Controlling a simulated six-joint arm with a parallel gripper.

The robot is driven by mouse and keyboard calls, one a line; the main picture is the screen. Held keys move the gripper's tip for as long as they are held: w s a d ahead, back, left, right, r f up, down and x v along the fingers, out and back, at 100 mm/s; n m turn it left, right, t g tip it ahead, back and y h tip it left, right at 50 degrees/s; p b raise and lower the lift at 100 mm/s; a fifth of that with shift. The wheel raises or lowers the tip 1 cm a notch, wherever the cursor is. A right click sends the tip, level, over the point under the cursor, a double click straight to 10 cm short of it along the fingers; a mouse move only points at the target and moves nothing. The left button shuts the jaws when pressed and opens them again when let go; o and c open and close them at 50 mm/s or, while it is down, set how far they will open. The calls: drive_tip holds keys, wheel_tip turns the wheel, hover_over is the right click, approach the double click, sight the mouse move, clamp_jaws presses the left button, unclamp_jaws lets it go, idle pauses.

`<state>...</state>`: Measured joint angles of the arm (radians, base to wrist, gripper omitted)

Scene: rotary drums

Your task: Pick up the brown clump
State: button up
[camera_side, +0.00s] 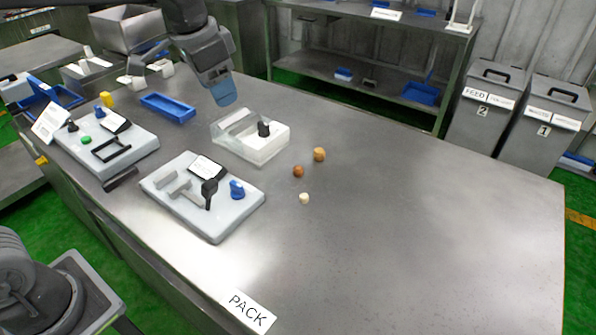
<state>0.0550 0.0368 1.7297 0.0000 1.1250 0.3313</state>
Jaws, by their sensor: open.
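A small reddish-brown clump (298,171) lies on the steel table (430,215), right of the white-and-clear tray unit. A tan clump (319,154) lies just behind and right of it. A cream piece (304,198) lies in front of it. My gripper (223,97) hangs at the upper left, with a blue tip pointing down. It is open, though its two fingers are hard to tell apart from this angle. It is apart from the brown clump, to its left and farther back. Nothing shows in its grasp.
A white tray unit (270,150) with a black knob stands between my gripper and the clumps. Grey control panels (225,218) with levers and knobs stand at the left. A blue tray (168,107) lies farther back. The table's right half is clear.

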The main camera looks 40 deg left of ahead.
drive_tip(key=w+d+f+m+g, duration=0.15)
drive_tip(key=w+f, duration=0.35)
drive_tip(key=w, duration=0.5)
drive_tip(key=m+g, duration=0.1)
drive_tip(key=m, duration=0.2)
hover_over(298, 168)
drive_tip(key=f, duration=1.7)
drive_tip(key=shift+w+a+f, duration=0.25)
drive_tip(key=shift+a+f, duration=0.1)
drive_tip(key=shift+a, duration=0.05)
drive_tip(key=shift+s+d+f, duration=0.1)
drive_tip(key=shift+d+f, duration=0.1)
drive_tip(key=shift+f, duration=1.15)
drive_tip(key=shift+s+d+f, duration=0.1)
drive_tip(key=shift+d+f, duration=0.05)
drive_tip(key=shift+f, duration=1.15)
drive_tip(key=shift+c, duration=0.3)
drive_tip(key=c, duration=0.9)
drive_tip(key=shift+c, duration=0.2)
drive_tip(key=shift+r, duration=0.15)
